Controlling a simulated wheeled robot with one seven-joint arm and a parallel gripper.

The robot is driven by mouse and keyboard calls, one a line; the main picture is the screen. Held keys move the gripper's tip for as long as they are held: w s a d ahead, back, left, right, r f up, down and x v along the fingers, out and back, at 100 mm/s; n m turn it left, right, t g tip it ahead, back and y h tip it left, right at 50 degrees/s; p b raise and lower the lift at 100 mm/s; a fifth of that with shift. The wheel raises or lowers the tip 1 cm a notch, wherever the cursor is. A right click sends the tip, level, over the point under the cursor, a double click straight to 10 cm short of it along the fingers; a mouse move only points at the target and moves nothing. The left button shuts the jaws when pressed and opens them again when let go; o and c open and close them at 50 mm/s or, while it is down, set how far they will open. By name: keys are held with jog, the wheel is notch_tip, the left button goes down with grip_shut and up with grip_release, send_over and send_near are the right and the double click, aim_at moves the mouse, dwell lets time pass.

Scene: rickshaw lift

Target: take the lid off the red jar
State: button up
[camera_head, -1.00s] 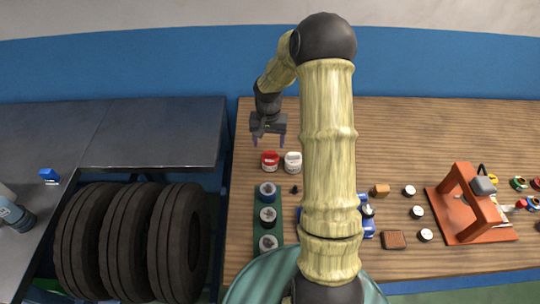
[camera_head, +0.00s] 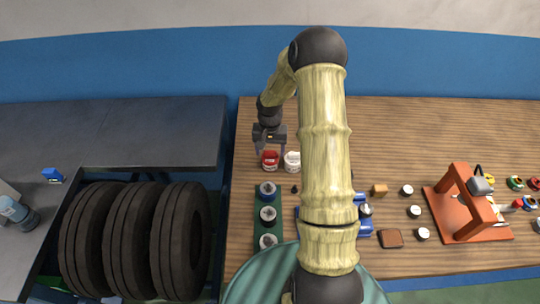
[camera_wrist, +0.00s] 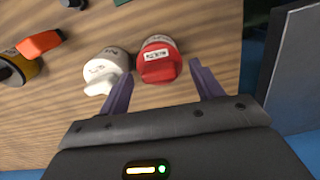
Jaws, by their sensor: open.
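The red jar (camera_head: 270,160) stands on the wooden table near its left end. It also shows in the wrist view (camera_wrist: 157,62), with a red top and a white label; I cannot tell the lid apart from the body. My gripper (camera_head: 271,150) is open and empty, close above the red jar. In the wrist view my gripper's (camera_wrist: 160,84) two purple fingers are spread, with the red jar ahead between them, nearer the right finger. I cannot tell whether either finger touches it.
A white jar (camera_head: 292,162) stands close beside the red one; its top (camera_wrist: 103,68) lies near my left finger in the wrist view. A green strip (camera_head: 258,219) with several jars lies nearer me. A red press-like stand (camera_head: 467,203) is at the right.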

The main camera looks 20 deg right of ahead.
aim_at(270, 152)
jog(key=c, duration=1.1)
jog(key=shift+o, duration=0.2)
jog(key=shift+r, duration=0.15)
notch_tip(270, 152, up, 10)
jog(key=b, duration=0.2)
jog(key=shift+s+d, duration=0.1)
